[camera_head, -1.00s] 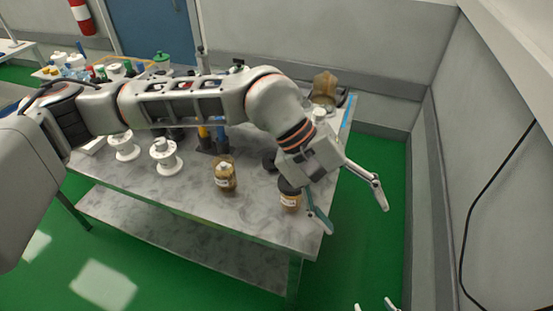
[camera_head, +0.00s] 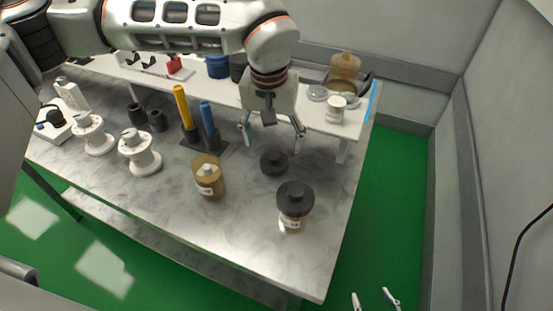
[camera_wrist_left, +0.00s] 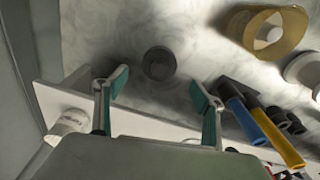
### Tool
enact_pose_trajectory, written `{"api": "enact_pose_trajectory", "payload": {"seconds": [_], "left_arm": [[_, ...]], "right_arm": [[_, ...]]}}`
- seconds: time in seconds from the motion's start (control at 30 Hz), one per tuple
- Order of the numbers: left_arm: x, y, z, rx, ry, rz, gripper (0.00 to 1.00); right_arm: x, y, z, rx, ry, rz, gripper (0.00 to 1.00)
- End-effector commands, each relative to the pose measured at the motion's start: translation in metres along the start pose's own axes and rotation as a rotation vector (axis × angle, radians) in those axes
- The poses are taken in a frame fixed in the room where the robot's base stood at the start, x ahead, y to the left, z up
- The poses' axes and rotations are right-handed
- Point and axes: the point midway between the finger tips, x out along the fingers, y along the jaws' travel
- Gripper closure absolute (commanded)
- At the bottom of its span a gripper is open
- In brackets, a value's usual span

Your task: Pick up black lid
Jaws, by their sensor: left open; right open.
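A round black lid (camera_head: 273,162) with a small knob lies on the marble-look tabletop; it also shows in the left wrist view (camera_wrist_left: 159,63). My left gripper (camera_head: 271,143) is open and empty above the table, on the far side of the lid. In the left wrist view its two fingertips (camera_wrist_left: 160,88) are spread apart, with the lid beyond them, between their lines. A similar black lid (camera_head: 295,198) sits on a jar (camera_head: 291,223) nearer the right front. My right gripper (camera_head: 375,301) is open at the bottom edge, off the table.
An open amber jar (camera_head: 209,182) stands left of the lid. A raised white shelf (camera_head: 318,122) runs behind.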

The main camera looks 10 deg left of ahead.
Motion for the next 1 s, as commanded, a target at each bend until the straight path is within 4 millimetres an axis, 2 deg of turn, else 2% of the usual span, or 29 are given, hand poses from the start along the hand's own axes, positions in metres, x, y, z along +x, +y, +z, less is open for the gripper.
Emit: {"api": "enact_pose_trajectory", "payload": {"seconds": [0.27,0.6,0.87,0.9,1.0], "left_arm": [[0.026,0.001,-0.001,-0.001,-0.002,0.001,0.31],[0.069,0.001,-0.005,0.001,-0.001,0.002,0.31],[0.072,0.001,-0.006,0.000,0.001,0.002,0.31],[0.072,0.001,-0.006,0.000,0.001,0.002,0.33],[0.072,0.001,-0.006,0.000,0.000,0.002,0.59]], "right_arm": [[0.000,0.005,-0.004,-0.004,0.007,0.007,0.50],[0.002,0.007,-0.004,-0.007,0.008,0.010,0.50],[0.002,0.007,-0.003,-0.007,0.006,0.010,0.50],[0.002,0.007,-0.003,-0.007,0.006,0.010,0.50],[0.002,0.007,-0.003,-0.007,0.006,0.010,0.50]]}}
